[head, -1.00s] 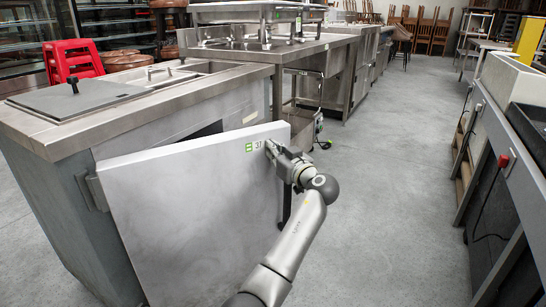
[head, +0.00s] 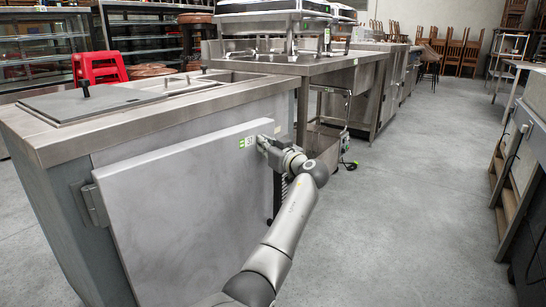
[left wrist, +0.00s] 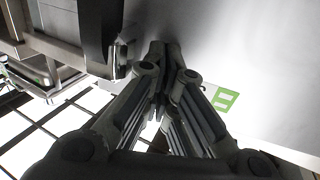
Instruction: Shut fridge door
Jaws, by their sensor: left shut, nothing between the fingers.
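The fridge door (head: 185,215) is a flat grey metal panel hinged at its left side on the steel counter fridge (head: 50,190). It stands slightly ajar, its free right edge a little out from the cabinet. My left gripper (head: 262,141) is shut and empty, with its fingertips at the door's outer face near the upper right corner, by a green and white label (head: 246,142). In the left wrist view the shut fingertips (left wrist: 160,48) are against or very close to the pale door surface (left wrist: 250,60); contact cannot be told. My right gripper is out of view.
A steel counter (head: 335,62) with a sink and legs stands behind the fridge. A red stool (head: 98,68) is at the back left. Another row of units (head: 515,160) lines the right side.

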